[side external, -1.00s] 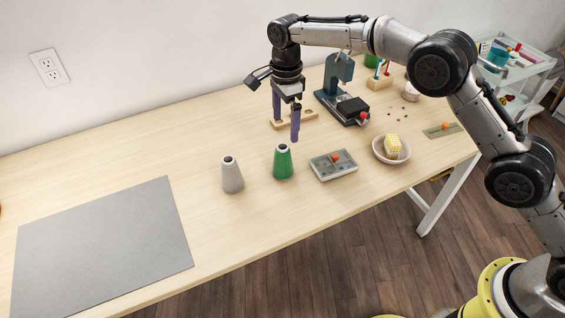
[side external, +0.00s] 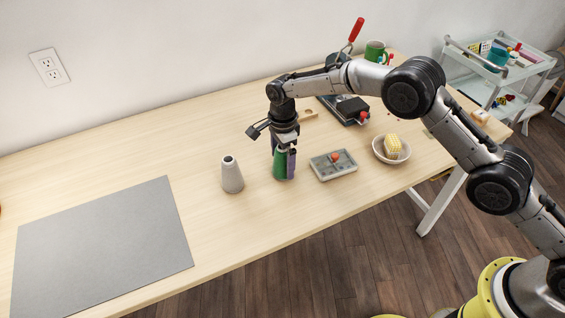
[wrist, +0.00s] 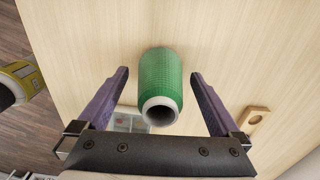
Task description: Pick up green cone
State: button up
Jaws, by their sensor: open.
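The green cone (side external: 280,165) stands upright on the table, right of a grey cone, in the side view. It also shows in the wrist view (wrist: 161,78), with its pale hollow top towards the camera. My gripper (side external: 284,168) is lowered over it and points down. In the wrist view, the two purple fingers of my gripper (wrist: 160,80) are spread, one on each side of the cone. Gaps show between the fingers and the cone there. In the side view one finger covers the cone's right part.
The grey cone (side external: 232,175) stands close on the left. A grey compartment tray (side external: 347,170) lies close on the right, and a bowl (side external: 379,154) with a yellow block is beyond it. A wooden block with holes (side external: 309,114) is behind. A grey mat (side external: 100,245) lies at left.

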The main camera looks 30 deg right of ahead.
jog(key=shift+f, duration=0.45)
jog(key=c, duration=1.4)
jog(key=shift+r, duration=0.1)
